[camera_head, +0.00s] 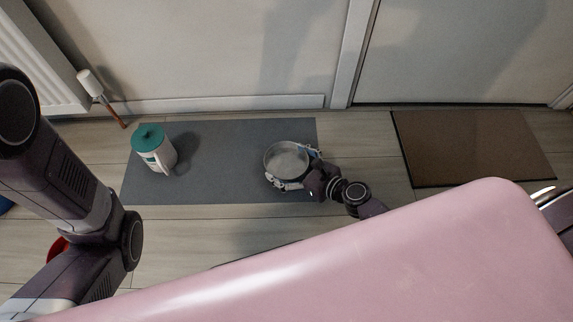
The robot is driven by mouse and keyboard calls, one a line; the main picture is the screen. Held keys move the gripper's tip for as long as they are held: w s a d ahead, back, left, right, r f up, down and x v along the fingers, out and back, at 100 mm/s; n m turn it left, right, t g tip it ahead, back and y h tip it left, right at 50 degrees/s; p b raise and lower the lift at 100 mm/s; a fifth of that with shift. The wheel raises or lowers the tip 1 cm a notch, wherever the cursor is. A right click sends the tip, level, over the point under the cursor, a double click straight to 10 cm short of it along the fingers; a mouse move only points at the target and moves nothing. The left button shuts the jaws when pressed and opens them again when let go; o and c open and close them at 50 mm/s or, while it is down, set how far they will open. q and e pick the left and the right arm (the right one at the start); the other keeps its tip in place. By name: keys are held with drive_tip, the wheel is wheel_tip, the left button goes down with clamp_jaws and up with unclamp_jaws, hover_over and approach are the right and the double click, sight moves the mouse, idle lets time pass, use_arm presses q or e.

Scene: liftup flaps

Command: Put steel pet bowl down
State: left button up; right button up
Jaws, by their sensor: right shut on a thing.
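The steel pet bowl (287,160) is a round, shiny, shallow bowl over the right part of a grey mat (215,135). My right gripper (292,168) reaches it from the right and is shut on it, with fingers showing at its near side and its upper right edge. I cannot tell whether the bowl's base touches the mat or is slightly above it. My left arm comes in at the left, but its gripper is not in view.
A white container with a teal lid (150,143) stands on the mat's left part. A brown doormat (472,147) lies at the right by the door. A radiator (38,60) is at the upper left. A red thing (57,247) shows partly behind my left arm.

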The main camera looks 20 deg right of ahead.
drive_tip(key=shift+r, duration=0.1)
drive_tip(key=shift+f, duration=0.2)
drive_tip(key=o, duration=1.1)
